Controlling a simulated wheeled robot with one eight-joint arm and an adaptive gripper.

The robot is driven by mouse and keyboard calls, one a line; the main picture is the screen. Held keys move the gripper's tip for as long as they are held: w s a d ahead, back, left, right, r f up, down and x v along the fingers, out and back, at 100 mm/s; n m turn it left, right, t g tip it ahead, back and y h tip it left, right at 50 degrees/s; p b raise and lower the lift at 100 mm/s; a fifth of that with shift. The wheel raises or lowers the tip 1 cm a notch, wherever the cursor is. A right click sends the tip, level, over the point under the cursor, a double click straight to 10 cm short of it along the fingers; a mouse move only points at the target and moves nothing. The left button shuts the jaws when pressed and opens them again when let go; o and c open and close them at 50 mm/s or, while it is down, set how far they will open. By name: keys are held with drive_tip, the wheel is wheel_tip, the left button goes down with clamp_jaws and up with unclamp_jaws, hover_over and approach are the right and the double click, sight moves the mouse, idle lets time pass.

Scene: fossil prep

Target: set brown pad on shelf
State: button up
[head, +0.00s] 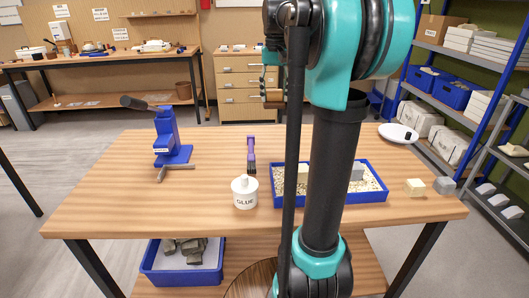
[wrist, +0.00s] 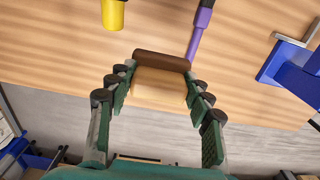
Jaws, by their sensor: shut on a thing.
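The brown pad (wrist: 161,59), a block with a dark brown strip and a tan face, is between the fingers of my gripper (wrist: 160,88) in the wrist view. The gripper is shut on it from both sides. In the head view my gripper (head: 271,84) shows beside my arm, high up, with the brown pad (head: 274,97) small and partly hidden at it. Several shelves show: a wooden wall shelf (head: 160,15) at the back left and a grey metal shelf unit (head: 466,53) at the right. I cannot tell which one the task means.
The wooden table (head: 100,207) carries a blue press (head: 169,140), a purple brush (head: 251,150), a glue jar (head: 244,194), a blue tray (head: 283,201), a white plate (head: 397,134) and small blocks. A yellow item (wrist: 114,14) shows in the wrist view. The table's left front is clear.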

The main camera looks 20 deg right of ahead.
wheel_tip(320, 180, down, 18)
drive_tip(key=shift+f, duration=0.25)
idle(0.4)
drive_tip(key=o, duration=1.2)
drive_tip(key=shift+f, duration=0.1)
drive_tip(key=shift+o, duration=0.2)
